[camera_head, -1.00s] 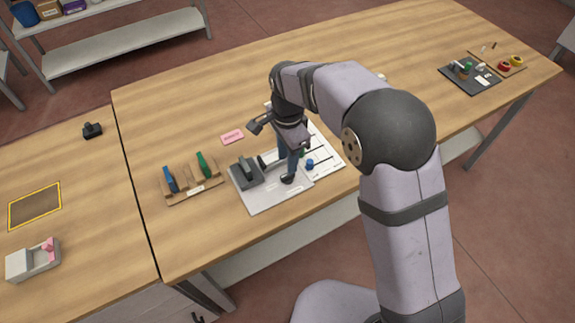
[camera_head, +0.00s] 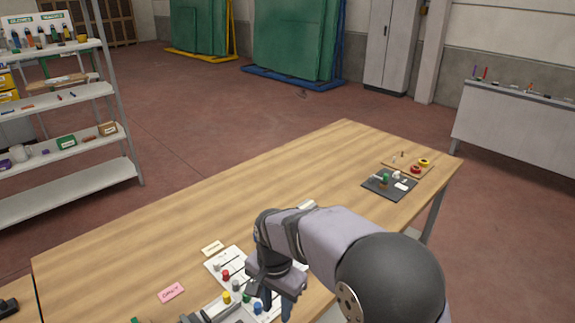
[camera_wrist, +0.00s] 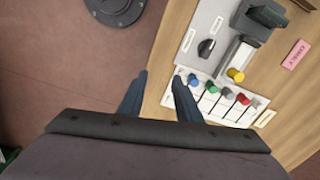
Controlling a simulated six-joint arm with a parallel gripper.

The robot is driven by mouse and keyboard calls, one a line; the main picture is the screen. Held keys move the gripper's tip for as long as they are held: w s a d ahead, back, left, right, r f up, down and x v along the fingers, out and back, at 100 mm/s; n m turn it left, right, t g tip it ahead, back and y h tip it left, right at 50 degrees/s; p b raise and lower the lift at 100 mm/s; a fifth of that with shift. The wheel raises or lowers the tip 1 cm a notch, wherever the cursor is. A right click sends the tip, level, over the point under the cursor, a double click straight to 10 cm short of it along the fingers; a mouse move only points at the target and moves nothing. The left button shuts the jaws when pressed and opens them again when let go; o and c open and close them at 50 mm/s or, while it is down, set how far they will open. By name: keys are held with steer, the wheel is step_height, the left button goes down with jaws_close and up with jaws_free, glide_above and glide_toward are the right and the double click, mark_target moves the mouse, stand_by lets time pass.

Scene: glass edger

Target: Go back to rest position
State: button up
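My gripper (camera_head: 285,299) hangs near the front edge of the wooden table (camera_head: 250,200), beside the panel with coloured knobs in the head view. In the wrist view its two dark blue fingers (camera_wrist: 161,78) are apart, with nothing between them. The tip of one finger lies over the table's edge, near the panel (camera_wrist: 221,108); the other appears over the floor. The grey plate (camera_wrist: 211,20) with a black knob (camera_wrist: 206,48) and a dark grey block (camera_wrist: 238,60) lies beyond the fingers.
A pink label (camera_head: 171,292) and a cream label (camera_head: 213,248) lie by the panel. The table's middle is clear.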

steer(key=s+d+f+n, duration=0.1)
steer(key=s+d+n, duration=0.5)
steer(key=s+d, duration=0.8)
steer(key=d, duration=0.4)
steer(key=shift+s+f+n, duration=0.2)
steer(key=shift+s+n, duration=0.1)
steer(key=shift+s, duration=0.05)
